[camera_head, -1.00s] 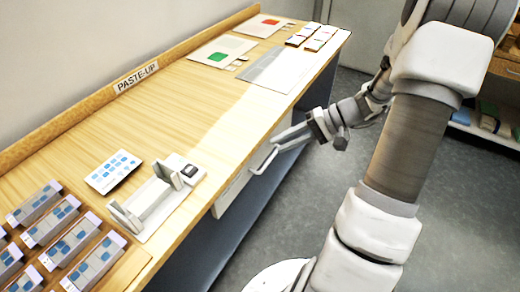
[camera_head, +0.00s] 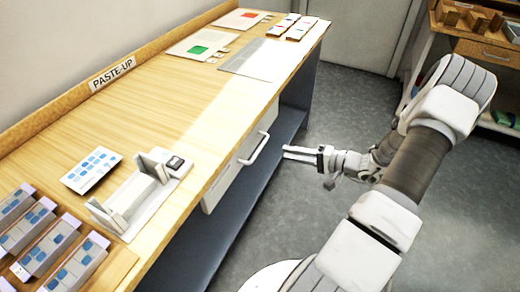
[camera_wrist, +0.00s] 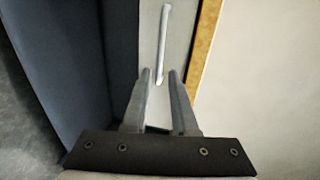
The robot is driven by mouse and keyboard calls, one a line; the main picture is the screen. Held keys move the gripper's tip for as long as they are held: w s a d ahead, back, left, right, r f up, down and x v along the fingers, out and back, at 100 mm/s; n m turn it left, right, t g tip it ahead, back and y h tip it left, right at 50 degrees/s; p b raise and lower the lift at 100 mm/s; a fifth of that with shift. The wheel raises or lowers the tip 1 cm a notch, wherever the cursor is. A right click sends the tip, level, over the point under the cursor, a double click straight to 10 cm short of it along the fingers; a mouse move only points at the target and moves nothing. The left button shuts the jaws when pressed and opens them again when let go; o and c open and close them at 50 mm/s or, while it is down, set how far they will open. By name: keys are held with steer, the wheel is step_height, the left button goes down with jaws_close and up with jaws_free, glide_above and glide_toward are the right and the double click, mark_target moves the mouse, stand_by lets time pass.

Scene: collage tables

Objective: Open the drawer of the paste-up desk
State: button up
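The paste-up desk (camera_head: 165,95) is a long wooden-topped table with a "PASTE-UP" label on its back rail. Its pale grey drawer front (camera_head: 222,186) sits under the front edge and looks closed, with no gap visible. A light bar handle (camera_head: 254,148) stands out from it; in the wrist view the handle (camera_wrist: 164,42) lies ahead of the fingertips. My gripper (camera_head: 286,152) is to the right of the handle, apart from it.
A grey stand (camera_head: 135,195), a card with blue squares (camera_head: 91,170) and several blocks lie on the near desktop. Sheets with green (camera_head: 198,48) and red patches lie farther back. A dark lower shelf (camera_head: 215,220) runs under the drawer. The floor to the right is clear.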

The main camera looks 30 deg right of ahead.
mark_target(260, 147)
steer(key=b+x, duration=0.1)
steer(key=x, duration=1)
steer(key=shift+r+b, duration=0.1)
steer(key=shift+b, duration=0.2)
jaws_close()
stand_by(0.8)
